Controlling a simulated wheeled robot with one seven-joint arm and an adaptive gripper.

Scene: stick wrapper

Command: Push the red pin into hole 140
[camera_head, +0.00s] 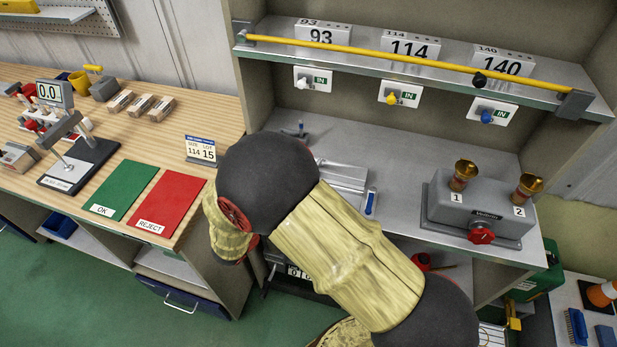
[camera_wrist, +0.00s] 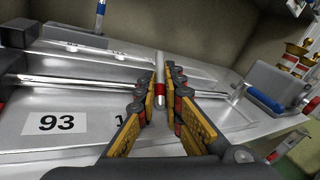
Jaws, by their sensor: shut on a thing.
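In the wrist view my gripper (camera_wrist: 161,83) is shut on a slim pale pin with a red band, the red pin (camera_wrist: 160,88), which stands between its fingertips. Beneath it is a metal fixture plate (camera_wrist: 75,85) with a label reading 93 (camera_wrist: 55,122). A second label (camera_wrist: 120,122) starts with 1, and my finger covers the rest. No label reading 140 and no hole for it can be made out on the plate. In the head view my arm hides the gripper and the pin; part of the metal fixture (camera_head: 345,175) shows behind the arm.
A shelf above carries boxes marked 93 (camera_head: 320,36), 114 (camera_head: 410,48) and 140 (camera_head: 501,66), with a yellow bar (camera_head: 400,58) along its front. A grey unit with brass cups (camera_head: 440,206) stands at the right.

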